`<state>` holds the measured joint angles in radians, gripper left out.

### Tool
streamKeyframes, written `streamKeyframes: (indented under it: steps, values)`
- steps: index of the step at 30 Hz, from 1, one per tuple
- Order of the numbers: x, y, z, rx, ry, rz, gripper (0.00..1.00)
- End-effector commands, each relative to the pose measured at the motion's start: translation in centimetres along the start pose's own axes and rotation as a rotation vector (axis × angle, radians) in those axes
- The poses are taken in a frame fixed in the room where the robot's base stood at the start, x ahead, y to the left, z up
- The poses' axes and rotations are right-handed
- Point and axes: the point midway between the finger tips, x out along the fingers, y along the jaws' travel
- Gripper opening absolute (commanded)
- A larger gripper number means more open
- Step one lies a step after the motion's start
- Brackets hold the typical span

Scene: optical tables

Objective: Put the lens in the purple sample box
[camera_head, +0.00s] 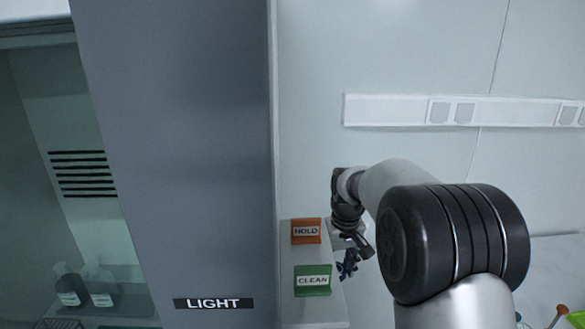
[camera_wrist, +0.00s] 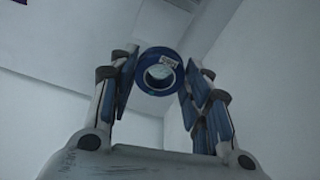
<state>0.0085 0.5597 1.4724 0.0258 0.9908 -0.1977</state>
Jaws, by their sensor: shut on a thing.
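The lens (camera_wrist: 160,72) is a round glass in a blue ring mount with a small pale label, seen in the wrist view. My gripper (camera_wrist: 158,78) is shut on it, with the blue finger pads at its left and right sides. In the head view my gripper (camera_head: 347,264) hangs beside the green CLEAN sign, and the lens cannot be made out clearly there.
A tall grey panel marked LIGHT (camera_head: 190,150) rises further left. Bottles (camera_head: 103,287) stand behind it at far left. A socket rail (camera_head: 390,110) runs along the wall.

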Motion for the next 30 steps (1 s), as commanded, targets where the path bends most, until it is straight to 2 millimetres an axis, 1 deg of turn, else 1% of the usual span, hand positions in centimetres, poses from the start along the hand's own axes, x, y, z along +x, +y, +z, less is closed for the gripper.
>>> streamKeyframes:
  steps: [5, 9, 12, 15, 18, 21, 30]
  values:
    - [3.1, -0.7, 4.5, 0.055, -0.008, 0.007, 0.20]
    - [5.4, -1.4, 8.8, 0.103, -0.005, 0.013, 0.20]
    - [6.7, -1.9, 11.7, 0.132, -0.003, 0.017, 0.20]
    - [7.5, -2.2, 14.0, 0.153, -0.002, 0.019, 0.20]
    - [8.1, -2.5, 15.4, 0.166, 0.000, 0.020, 0.20]
    - [8.3, -2.6, 16.1, 0.174, 0.001, 0.021, 0.20]
    - [8.3, -2.6, 16.3, 0.176, 0.001, 0.021, 0.20]
